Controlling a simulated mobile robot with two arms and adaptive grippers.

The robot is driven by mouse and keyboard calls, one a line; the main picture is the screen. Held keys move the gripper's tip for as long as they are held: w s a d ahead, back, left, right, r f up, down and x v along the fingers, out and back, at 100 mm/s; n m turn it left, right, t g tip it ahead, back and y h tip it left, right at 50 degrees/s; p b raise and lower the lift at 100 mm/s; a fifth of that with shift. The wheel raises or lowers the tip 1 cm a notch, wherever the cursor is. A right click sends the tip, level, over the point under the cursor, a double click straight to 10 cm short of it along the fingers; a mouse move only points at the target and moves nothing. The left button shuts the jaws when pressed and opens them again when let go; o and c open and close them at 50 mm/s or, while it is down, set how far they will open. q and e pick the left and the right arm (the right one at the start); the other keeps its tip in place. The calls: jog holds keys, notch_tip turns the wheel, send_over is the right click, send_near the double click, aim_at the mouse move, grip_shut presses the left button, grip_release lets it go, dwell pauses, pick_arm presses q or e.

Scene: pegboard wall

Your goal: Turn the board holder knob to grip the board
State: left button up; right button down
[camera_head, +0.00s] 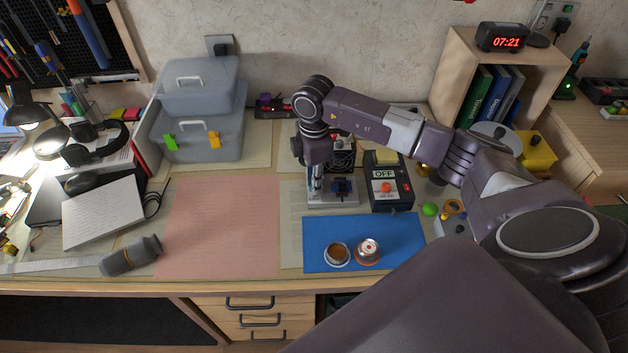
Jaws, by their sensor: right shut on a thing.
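The board holder (345,203) is a light grey metal base near the middle of the desk, with a small dark blue board (342,187) on it. My right gripper (317,186) points down at the left part of the holder. It is shut on the holder knob, which the fingers mostly hide. I cannot tell whether the holder's jaws touch the board. My left gripper is not in this view.
A black box marked OFF (389,187) stands close right of the holder. A blue mat (313,230) with two small round tins lies in front. A pink mat (222,225) to the left is clear. Grey toolboxes (200,122) stand behind left; a wooden shelf (447,85) is behind right.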

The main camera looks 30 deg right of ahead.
jog(key=shift+w+r, duration=0.15)
jog(key=c, duration=1.8)
grip_release()
notch_tip(320, 180, up, 12)
jog(key=shift+f, duration=0.1)
